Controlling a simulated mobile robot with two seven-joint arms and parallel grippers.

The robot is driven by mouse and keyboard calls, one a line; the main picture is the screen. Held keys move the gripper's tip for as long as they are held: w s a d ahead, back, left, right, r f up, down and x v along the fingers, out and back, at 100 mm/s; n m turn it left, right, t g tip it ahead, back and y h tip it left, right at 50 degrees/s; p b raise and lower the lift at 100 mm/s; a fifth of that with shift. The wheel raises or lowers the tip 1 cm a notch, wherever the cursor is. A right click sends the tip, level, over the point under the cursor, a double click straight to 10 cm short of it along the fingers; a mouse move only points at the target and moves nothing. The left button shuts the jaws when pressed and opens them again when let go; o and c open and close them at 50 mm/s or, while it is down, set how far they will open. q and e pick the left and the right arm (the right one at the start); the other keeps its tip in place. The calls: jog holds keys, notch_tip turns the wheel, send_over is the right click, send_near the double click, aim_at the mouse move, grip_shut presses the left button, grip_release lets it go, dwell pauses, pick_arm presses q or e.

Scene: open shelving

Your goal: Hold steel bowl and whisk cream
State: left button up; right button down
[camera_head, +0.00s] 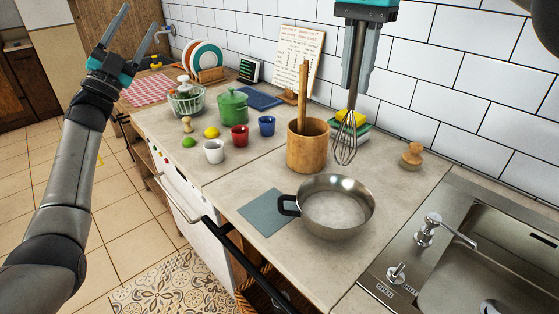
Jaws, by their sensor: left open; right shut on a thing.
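The steel bowl (336,207), a shiny pan-like vessel with a dark handle at its left, stands on the counter beside a grey mat. Its bottom looks pale; I cannot tell whether that is cream. My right gripper (357,72) comes in from the top and is shut on the whisk (346,136). The whisk hangs wires-down above the counter, behind the bowl and just right of the wooden utensil holder. My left gripper (127,47) is raised at the upper left, open and empty, far from the bowl.
The wooden utensil holder (307,147) holds a wooden tool. A grey mat (265,212) lies left of the bowl. White (214,151), red (240,135) and blue (266,126) cups and a green pot (232,106) stand further left. The sink (480,265) is at the right.

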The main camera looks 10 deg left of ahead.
pick_arm(q)
jog(key=d+f+m+g+h, duration=0.3)
jog(key=d+f+m+g, duration=0.25)
jog(key=d, duration=0.35)
jog(key=s+d+f+m+g+h, duration=0.1)
jog(key=d+f+m+g+h, duration=0.3)
jog(key=d+m, duration=0.4)
jog(key=d+f+m+g+h, duration=0.2)
jog(key=d+f+m+g, duration=0.3)
jog(key=d, duration=0.5)
jog(key=s+d+f+m+g+y, duration=0.4)
jog(key=s+d+f+m+g, duration=0.4)
jog(key=d+f+m+g, duration=0.3)
jog(key=r+m+y, duration=0.2)
jog(key=m+y, duration=0.7)
jog(key=y, duration=0.4)
send_over(279, 197)
jog(key=shift+d+f+t, duration=0.25)
jog(key=shift+d+t, duration=0.15)
jog(key=shift+t, duration=0.05)
jog(key=shift+a+y, duration=0.3)
jog(key=shift+a, duration=0.1)
notch_tip(279, 197, down, 12)
jog(key=shift+r, duration=0.15)
